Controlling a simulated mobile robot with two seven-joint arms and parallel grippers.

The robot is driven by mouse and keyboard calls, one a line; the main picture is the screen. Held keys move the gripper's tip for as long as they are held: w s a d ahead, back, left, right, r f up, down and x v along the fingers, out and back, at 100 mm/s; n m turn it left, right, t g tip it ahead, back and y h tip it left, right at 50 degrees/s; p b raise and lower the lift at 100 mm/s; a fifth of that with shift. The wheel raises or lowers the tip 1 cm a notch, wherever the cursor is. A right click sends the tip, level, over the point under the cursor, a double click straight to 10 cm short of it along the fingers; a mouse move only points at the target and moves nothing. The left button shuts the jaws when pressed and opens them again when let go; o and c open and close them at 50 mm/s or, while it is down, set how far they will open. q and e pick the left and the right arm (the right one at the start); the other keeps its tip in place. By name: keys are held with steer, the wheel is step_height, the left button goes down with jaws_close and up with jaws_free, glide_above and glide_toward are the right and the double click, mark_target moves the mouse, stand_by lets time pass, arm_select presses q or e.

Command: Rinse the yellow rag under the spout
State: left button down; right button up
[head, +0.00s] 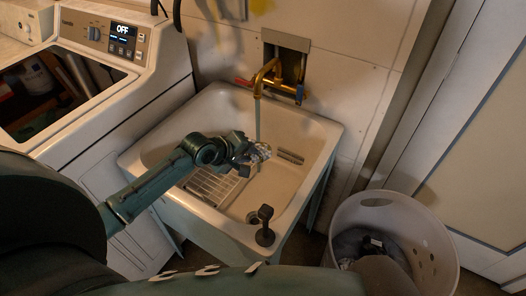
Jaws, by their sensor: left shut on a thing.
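My left gripper (245,156) is over the sink basin, below the brass spout (259,86). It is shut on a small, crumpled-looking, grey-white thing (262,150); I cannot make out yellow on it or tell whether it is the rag. A thin stream of water (257,120) runs down from the spout towards the held thing. A blurred yellow patch (262,6) shows at the top edge, too unclear to name. My right gripper is not in view.
The cream sink (328,130) has a wire rack (212,187) at its left and a drain at the front. A washer (165,75) is left; a white basket (432,225) with dark cloth is right.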

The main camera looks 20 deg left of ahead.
arm_select(q)
steer(key=a+f+n+t+y, duration=0.2)
steer(key=a+f, duration=0.2)
steer(key=a, duration=0.3)
steer(key=w+d+b, duration=0.2)
steer(key=w+b, duration=0.9)
steer(key=shift+r+b, duration=0.15)
steer(key=shift+b, duration=0.15)
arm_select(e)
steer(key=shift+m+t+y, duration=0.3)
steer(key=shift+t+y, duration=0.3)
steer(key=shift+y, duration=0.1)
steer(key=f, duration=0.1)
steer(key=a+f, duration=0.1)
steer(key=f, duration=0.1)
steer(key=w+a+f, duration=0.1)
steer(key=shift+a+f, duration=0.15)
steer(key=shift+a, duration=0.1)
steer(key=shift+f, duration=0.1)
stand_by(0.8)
